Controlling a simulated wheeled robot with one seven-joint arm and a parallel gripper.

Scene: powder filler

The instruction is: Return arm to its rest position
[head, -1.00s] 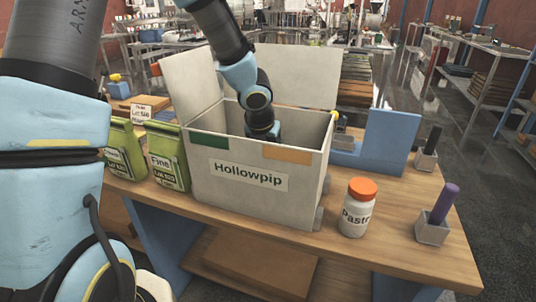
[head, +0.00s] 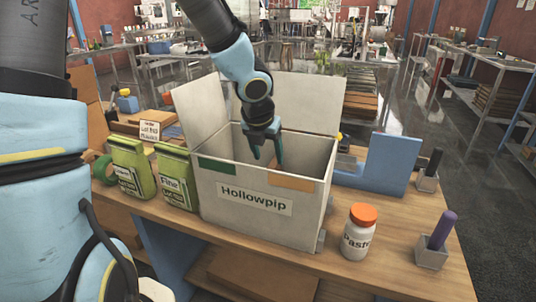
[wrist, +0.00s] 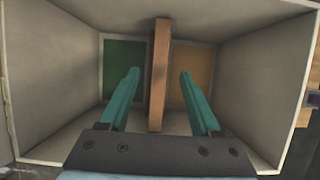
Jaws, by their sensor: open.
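My gripper (head: 267,160) is open and points down into the white Hollowpip box (head: 240,206), with its fingertips near rim height. The gripper also shows in the wrist view (wrist: 159,73), its two teal fingers spread apart. Inside the box, a thin upright brown divider (wrist: 159,60) appears between the fingers. A green patch (wrist: 122,65) lies left of it and an orange patch (wrist: 193,65) right of it. Nothing is held in the fingers. In the head view the front wall hides the inside.
Two green pouches (head: 133,168) (head: 176,180) stand left of the box. A white jar with an orange lid (head: 359,230), a purple-handled tool in a grey holder (head: 433,257) and a blue stand (head: 388,165) are to the right. Raised flaps (head: 303,105) stand behind my gripper.

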